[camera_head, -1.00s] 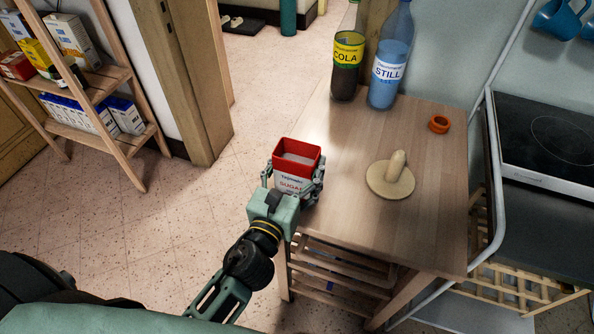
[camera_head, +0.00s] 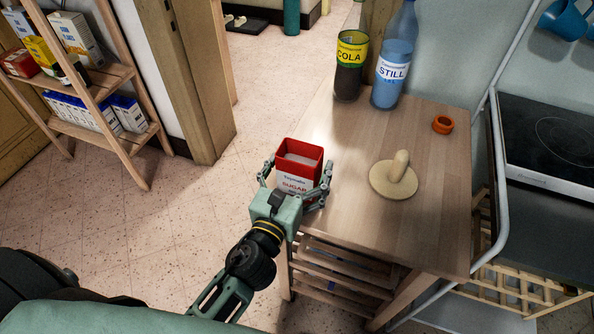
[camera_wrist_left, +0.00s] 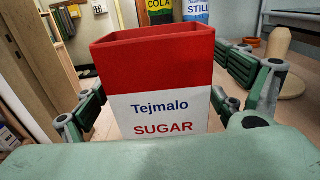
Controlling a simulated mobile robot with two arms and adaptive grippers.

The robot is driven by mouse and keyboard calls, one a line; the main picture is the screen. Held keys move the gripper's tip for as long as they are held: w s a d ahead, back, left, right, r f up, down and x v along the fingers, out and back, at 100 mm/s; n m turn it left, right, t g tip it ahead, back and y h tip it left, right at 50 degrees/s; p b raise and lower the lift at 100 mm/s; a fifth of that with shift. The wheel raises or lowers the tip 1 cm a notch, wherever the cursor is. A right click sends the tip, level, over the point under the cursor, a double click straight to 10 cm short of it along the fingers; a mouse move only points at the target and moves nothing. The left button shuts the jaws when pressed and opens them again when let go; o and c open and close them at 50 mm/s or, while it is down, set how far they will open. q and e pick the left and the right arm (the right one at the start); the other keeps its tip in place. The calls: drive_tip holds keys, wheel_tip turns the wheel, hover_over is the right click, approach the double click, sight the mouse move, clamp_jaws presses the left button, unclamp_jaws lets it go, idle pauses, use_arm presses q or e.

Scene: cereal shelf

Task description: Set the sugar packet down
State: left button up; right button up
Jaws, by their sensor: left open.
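The sugar packet (camera_head: 298,160) is red and white with an open top. It stands upright at the left edge of the small wooden table (camera_head: 345,220). My left gripper (camera_head: 297,180) is open around it, one finger on each side. In the left wrist view the packet (camera_wrist_left: 155,85) fills the middle with its "Tejmalo SUGAR" label facing me. The gripper's fingers (camera_wrist_left: 172,108) show on both sides, with gaps between them and the packet. The packet's base is hidden behind the gripper. My right gripper is not in view.
A wooden stand with a peg (camera_head: 395,180) and an orange ring (camera_head: 443,124) are to the right. A shelf (camera_head: 105,80) with boxes is at left.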

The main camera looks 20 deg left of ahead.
use_arm(q)
drive_tip(key=shift+s+r, duration=0.1)
drive_tip(key=shift+r, duration=0.05)
drive_tip(key=s+b, duration=0.5)
drive_tip(key=s, duration=0.7)
drive_tip(key=shift+a, duration=0.2)
